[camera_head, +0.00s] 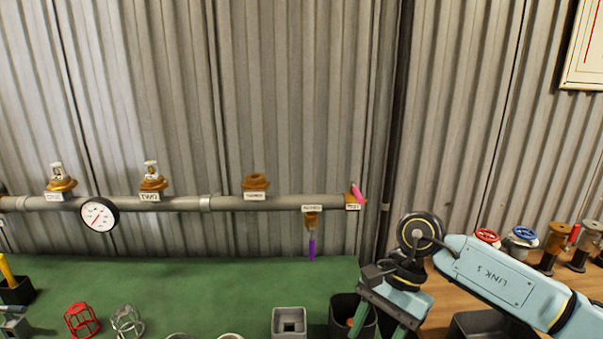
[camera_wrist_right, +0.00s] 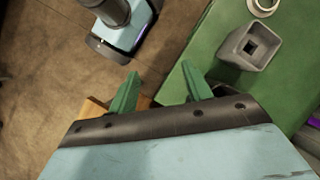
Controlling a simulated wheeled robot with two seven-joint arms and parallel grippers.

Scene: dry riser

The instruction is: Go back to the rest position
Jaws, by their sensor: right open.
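My right gripper (camera_wrist_right: 160,92) has its two green fingers spread apart with nothing between them in the right wrist view. In the head view my right gripper (camera_head: 385,318) points down at the right end of the green mat (camera_head: 230,280), in front of a dark round bin (camera_head: 343,312). The bin is partly hidden by the fingers, and something orange-brown lies inside it. A grey square holder (camera_head: 289,322) stands left of the bin; it also shows in the right wrist view (camera_wrist_right: 232,50). My left gripper is in neither view.
A grey pipe (camera_head: 230,203) with labelled brass fittings and a gauge (camera_head: 99,215) runs along the corrugated wall. A red cage (camera_head: 80,320) and a grey wire cage (camera_head: 127,320) stand at left. Valves with a red (camera_head: 487,236) and blue handwheel (camera_head: 523,233) stand at right behind my arm.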

